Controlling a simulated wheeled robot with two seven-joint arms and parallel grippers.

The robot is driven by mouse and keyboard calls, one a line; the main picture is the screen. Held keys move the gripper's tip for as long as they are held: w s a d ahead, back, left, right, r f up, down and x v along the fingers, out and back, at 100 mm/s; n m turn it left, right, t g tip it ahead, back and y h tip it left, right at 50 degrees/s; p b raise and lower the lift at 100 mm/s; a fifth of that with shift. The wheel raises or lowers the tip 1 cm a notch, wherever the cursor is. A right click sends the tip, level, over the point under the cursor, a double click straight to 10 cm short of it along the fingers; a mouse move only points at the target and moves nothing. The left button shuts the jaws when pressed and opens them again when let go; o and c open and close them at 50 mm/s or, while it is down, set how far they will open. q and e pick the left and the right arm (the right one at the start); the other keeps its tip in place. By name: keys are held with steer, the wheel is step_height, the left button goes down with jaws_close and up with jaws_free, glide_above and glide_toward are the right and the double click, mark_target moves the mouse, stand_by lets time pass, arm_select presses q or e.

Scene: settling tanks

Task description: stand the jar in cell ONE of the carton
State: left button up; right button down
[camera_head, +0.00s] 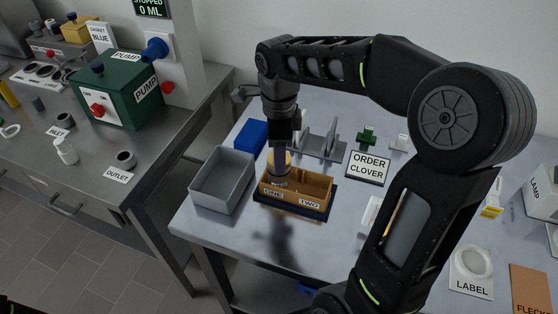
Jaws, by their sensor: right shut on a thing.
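The brown carton (313,184) stands on a dark base on the grey table, with labels ONE on its left cell and TWO on its right cell. My right gripper (280,150) points down over cell ONE and is shut on the jar (281,178). The jar looks upright, with a yellowish top and a paler lower part. Its lower part is at or in cell ONE; I cannot tell whether it touches the floor of the cell. The carton's front wall hides its bottom. Cell TWO looks empty. My left gripper is not in view.
A grey open bin (222,181) stands close left of the carton, with a blue block (251,136) behind it.

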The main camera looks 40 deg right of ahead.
step_height(320, 180, down, 3)
steer(key=shift+r, duration=0.1)
steer(key=shift+f, duration=0.25)
steer(key=c, duration=0.7)
jaws_free()
steer(key=shift+o, duration=0.2)
steer(key=shift+r, duration=0.15)
steer(key=shift+r, duration=0.6)
step_height(320, 180, up, 11)
steer(key=p, duration=0.1)
